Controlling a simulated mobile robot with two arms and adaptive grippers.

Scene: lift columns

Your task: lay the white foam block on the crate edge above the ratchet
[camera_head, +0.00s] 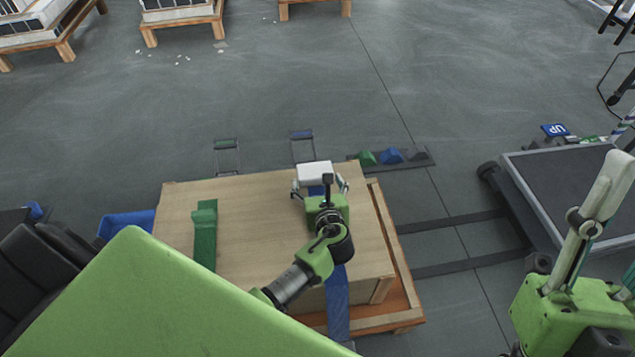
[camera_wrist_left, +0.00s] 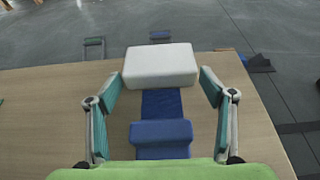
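The white foam block (camera_head: 314,173) lies at the far edge of the wooden crate (camera_head: 265,200), at the end of the blue strap (camera_head: 337,305). It also shows in the left wrist view (camera_wrist_left: 160,66), just beyond the fingertips. My left gripper (camera_head: 320,184) reaches over the crate. A blue ratchet (camera_head: 302,135) shows beyond the crate edge behind the block.
A green strap (camera_head: 205,240) lies left on the crate top. A blue pad (camera_wrist_left: 161,134) sits on the blue strap below the left gripper. A green ratchet (camera_head: 226,143) and a dark tray (camera_head: 425,160) with coloured pieces lie beyond. A cart (camera_head: 585,190) stands right.

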